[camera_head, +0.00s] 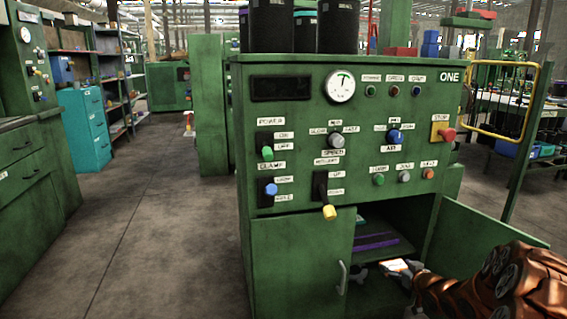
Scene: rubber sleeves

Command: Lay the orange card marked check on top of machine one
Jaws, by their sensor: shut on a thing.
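Machine one (245,140) is a green cabinet with a control panel and the label ONE at its upper right. Its top carries black cylinders at the left and middle. Its lower compartment stands open on the right. My gripper (388,271) is low in front of this opening, at the end of my copper-coloured arm. It is shut on a small bright card (395,265), white with an orange edge, which looks like the orange card. Its marking is too small to read. The fingertips are partly hidden by the card and the dark compartment.
Black cylinders (272,25) and a red block (400,51) with blue bins (430,45) show at the machine's top edge. The green cabinet door (475,235) swings out at right, near my arm. A shelf (385,248) inside holds a purple item. Open floor lies left.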

